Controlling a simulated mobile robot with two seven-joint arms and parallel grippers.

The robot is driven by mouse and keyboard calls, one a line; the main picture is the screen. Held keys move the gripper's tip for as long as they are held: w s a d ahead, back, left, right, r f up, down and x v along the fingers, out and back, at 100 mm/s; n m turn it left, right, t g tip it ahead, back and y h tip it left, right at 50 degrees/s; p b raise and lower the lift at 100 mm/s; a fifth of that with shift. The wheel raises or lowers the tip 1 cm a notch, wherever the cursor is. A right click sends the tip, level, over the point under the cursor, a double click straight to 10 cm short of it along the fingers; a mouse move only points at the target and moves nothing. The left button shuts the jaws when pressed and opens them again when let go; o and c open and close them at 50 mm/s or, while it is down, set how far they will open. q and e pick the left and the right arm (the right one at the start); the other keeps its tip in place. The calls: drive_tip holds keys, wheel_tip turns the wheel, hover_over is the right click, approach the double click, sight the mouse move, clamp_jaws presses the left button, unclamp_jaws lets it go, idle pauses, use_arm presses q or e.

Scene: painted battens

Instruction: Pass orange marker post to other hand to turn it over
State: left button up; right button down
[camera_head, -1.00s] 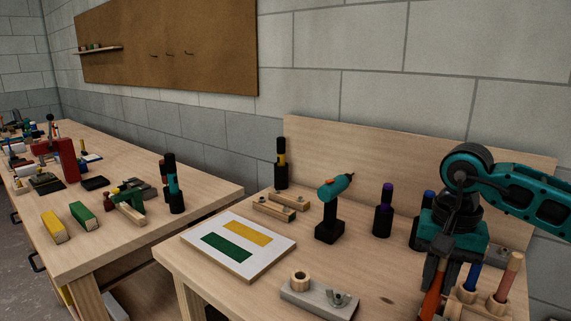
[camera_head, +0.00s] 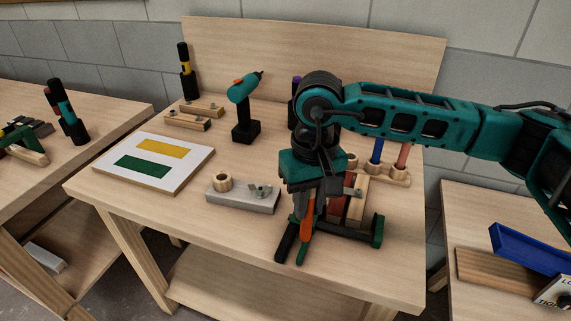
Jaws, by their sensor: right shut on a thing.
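The orange marker post (camera_head: 307,212) is between the fingers of my right gripper (camera_head: 294,250), which is shut on it and points down over the front part of the middle bench. The fingers and gripper body hide much of the post. I cannot tell whether its lower end touches anything. My left gripper is not in view.
A wooden holder (camera_head: 398,176) with a blue and a pinkish post stands behind my right arm. A green-ended clamp frame (camera_head: 377,231) is just right of the gripper. A grey block with a wooden ring (camera_head: 240,198), a drill (camera_head: 243,112) and a white board (camera_head: 115,153) are left.

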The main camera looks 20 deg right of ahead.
drive_tip(key=s+a+r+g+y, duration=0.1)
drive_tip(key=s+a+y, duration=0.15)
drive_tip(key=a, duration=0.35)
drive_tip(key=s+a+r+g+y, duration=0.1)
drive_tip(key=a+r+g+y, duration=0.1)
drive_tip(key=a+y, duration=0.35)
drive_tip(key=w+a+r+m+t+y, duration=0.2)
drive_tip(key=a+r+m+t+y, duration=0.1)
drive_tip(key=y, duration=0.6)
wheel_tip(320, 180, up, 3)
drive_tip(key=shift+w+a+r+m+y, duration=0.2)
drive_tip(key=shift+w+a+m+y, duration=0.1)
drive_tip(key=shift+a+m, duration=0.6)
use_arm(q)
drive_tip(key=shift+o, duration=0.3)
use_arm(e)
drive_tip(key=shift+d, duration=0.15)
